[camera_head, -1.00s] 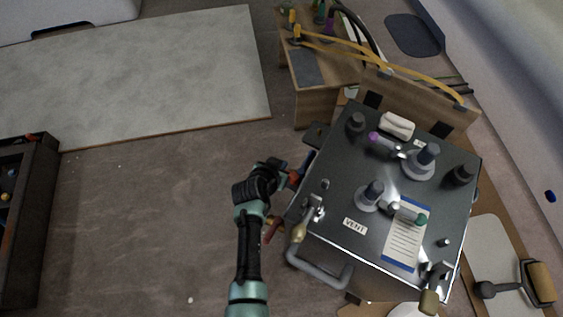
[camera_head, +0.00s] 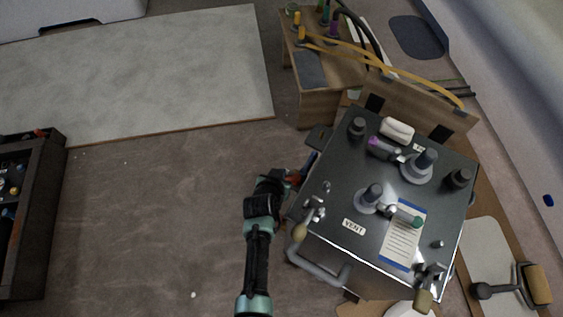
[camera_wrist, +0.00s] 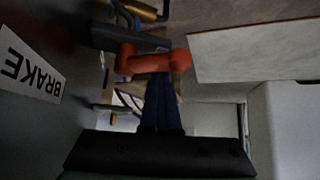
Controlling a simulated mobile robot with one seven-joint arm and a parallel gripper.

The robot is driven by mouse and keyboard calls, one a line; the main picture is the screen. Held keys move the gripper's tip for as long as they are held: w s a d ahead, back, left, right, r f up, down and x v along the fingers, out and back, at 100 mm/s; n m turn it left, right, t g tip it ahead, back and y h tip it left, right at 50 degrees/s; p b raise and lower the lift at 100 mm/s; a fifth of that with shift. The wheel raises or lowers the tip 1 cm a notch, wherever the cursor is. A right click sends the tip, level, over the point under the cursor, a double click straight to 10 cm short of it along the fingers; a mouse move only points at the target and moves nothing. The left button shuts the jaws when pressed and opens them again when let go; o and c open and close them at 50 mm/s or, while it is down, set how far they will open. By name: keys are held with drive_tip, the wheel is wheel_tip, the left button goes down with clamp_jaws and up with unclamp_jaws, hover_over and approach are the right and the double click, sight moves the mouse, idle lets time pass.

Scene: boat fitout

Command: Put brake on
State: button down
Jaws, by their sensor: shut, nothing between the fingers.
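A red-orange brake lever (camera_wrist: 153,62) with a rounded knob end lies across the upper middle of the wrist view. A white label reading BRAKE (camera_wrist: 31,67) is on the grey side panel to its left, upside down in this view. My gripper (camera_wrist: 160,84) has its dark blue fingers together, their tips right at the lever's lower edge; I cannot tell whether they touch it. In the head view, my gripper (camera_head: 288,183) is beside the left side of the dark metal-topped cart (camera_head: 345,200), where a bit of red shows. The lever is mostly hidden there by my arm.
The cart top carries valves, a VENT label (camera_head: 354,227) and a grey handle (camera_head: 318,266) at its front left. A wooden box (camera_head: 317,105) with yellow hoses stands behind. A dark shelf (camera_head: 38,230) is at far left. The floor between is clear.

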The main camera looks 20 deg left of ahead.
drive_tip(key=shift+s+d+f, duration=0.25)
drive_tip(key=shift+s+d, duration=0.15)
drive_tip(key=shift+s, duration=0.15)
drive_tip(key=shift+s+d+r, duration=0.1)
drive_tip(key=shift+s+d, duration=0.05)
drive_tip(key=shift+r+p, duration=0.15)
drive_tip(key=shift+p, duration=0.15)
wheel_tip(320, 180, up, 10)
drive_tip(key=p, duration=0.4)
idle(0.3)
idle(0.4)
